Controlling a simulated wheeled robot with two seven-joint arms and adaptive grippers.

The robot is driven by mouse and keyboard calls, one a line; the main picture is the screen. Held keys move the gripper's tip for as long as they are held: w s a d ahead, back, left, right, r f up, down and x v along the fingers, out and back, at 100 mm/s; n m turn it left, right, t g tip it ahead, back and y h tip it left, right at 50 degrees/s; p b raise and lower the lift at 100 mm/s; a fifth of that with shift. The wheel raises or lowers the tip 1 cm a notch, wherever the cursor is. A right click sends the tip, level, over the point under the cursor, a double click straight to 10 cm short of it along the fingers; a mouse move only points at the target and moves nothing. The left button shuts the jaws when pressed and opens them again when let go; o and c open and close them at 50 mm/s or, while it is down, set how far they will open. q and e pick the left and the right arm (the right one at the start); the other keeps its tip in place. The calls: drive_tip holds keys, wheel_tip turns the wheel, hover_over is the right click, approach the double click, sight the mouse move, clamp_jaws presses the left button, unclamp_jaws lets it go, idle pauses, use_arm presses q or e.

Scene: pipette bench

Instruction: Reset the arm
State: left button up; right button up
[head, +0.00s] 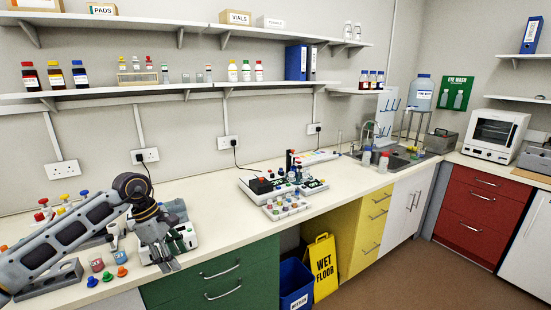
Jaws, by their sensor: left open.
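In the head view my left arm comes in from the left, and its gripper (169,264) points down at the front edge of the bench (215,220). The left gripper is open, and I see nothing held in it. It hangs in front of a white and green device (185,238), which it partly hides. My right gripper is not in view.
Small coloured pieces (121,271) and a grey rack (50,280) lie left of the gripper. A white device (268,186) and a tray of coloured caps (286,207) stand mid-bench. A yellow floor sign (322,268) and blue bin (296,284) stand below. Clear bench lies between.

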use_arm(q)
drive_tip(key=w+d+f+n+t+h, duration=0.5)
drive_tip(key=w+d+f+n+h, duration=0.4)
drive_tip(key=d+f+n+h, duration=0.35)
drive_tip(key=s+a+f+n+t+y, duration=0.1)
drive_tip(key=a+f+n+t+y, duration=0.2)
drive_tip(key=f+n, duration=0.5)
drive_tip(key=s+a+f+n+t+y, duration=0.1)
drive_tip(key=a+f+n+t+y, duration=0.15)
drive_tip(key=f+n, duration=0.55)
drive_tip(key=s+a+f+n+t+y, duration=0.1)
drive_tip(key=a+f+n+t+y, duration=0.25)
drive_tip(key=f, duration=0.85)
drive_tip(key=s+a+f+n+g+y, duration=0.3)
drive_tip(key=s+f+n, duration=0.3)
drive_tip(key=s+f, duration=0.5)
drive_tip(key=s+a+f+n+g+y, duration=0.3)
drive_tip(key=s+f+n, duration=0.3)
drive_tip(key=s+f, duration=0.55)
drive_tip(key=s+d+f+n+g, duration=0.1)
drive_tip(key=s+f, duration=0.3)
drive_tip(key=s, duration=0.6)
drive_tip(key=s+d+f+n+g, duration=0.1)
drive_tip(key=s+f+n+g, duration=0.2)
drive_tip(key=s, duration=0.8)
drive_tip(key=s+d+f+n+g+y, duration=0.1)
drive_tip(key=s+f+n+g, duration=0.2)
drive_tip(key=s, duration=0.8)
drive_tip(key=shift+f, duration=0.9)
